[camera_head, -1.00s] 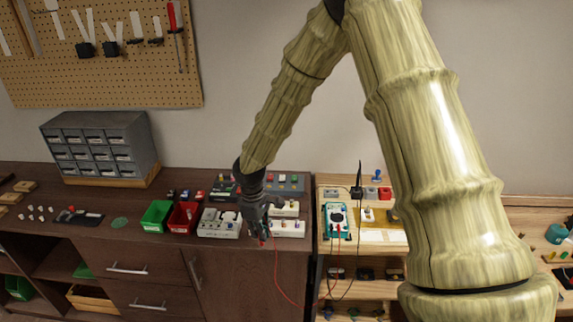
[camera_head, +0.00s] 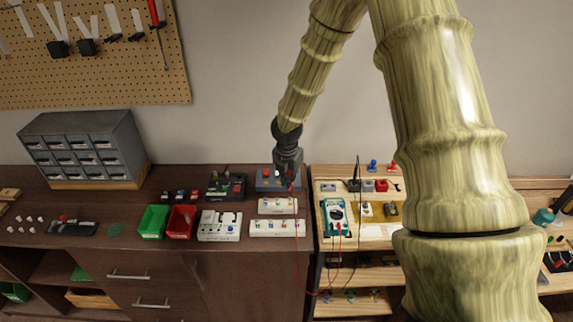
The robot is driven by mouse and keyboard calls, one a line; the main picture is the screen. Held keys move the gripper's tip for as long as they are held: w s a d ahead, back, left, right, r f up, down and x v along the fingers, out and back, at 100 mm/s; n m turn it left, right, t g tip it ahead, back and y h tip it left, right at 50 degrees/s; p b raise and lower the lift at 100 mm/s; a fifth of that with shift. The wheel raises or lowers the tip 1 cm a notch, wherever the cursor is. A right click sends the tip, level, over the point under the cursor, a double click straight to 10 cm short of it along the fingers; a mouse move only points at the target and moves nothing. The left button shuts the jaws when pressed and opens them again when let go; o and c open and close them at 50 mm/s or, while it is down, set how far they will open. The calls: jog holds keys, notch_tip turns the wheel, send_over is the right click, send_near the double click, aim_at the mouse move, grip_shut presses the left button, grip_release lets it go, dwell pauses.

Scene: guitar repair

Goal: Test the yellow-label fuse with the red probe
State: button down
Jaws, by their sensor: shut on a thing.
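My gripper (camera_head: 289,168) is shut on the red probe (camera_head: 291,184) at the back right of the dark bench. The probe points down, in front of a blue-grey block with coloured parts (camera_head: 268,184); I cannot tell whether it touches anything. A thin red lead hangs from it past the bench front towards the teal multimeter (camera_head: 325,204) on the lighter bench. Two white holders with small coloured parts, the shorter one (camera_head: 263,209) and the longer one (camera_head: 255,233), lie nearer the front. The fuse labels are too small to read, so I cannot tell which fuse is yellow-labelled.
A green bin (camera_head: 153,222), a red bin (camera_head: 181,222) and a white box (camera_head: 206,234) stand left of the holders. A black tray (camera_head: 214,194) is behind. A black upright lead (camera_head: 357,172) rises on the lighter bench.

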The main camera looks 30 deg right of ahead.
jog(key=shift+w+d+r+n, duration=0.3)
jog(key=shift+d+n, duration=0.35)
jog(key=shift+n, duration=0.05)
notch_tip(320, 180, down, 5)
jog(key=b, duration=0.4)
jog(key=shift+r+b, duration=0.15)
jog(key=shift+b, duration=0.2)
jog(key=shift+p, duration=0.75)
dwell(0.4)
jog(key=shift+f, duration=0.6)
dwell(1.3)
dwell(3.2)
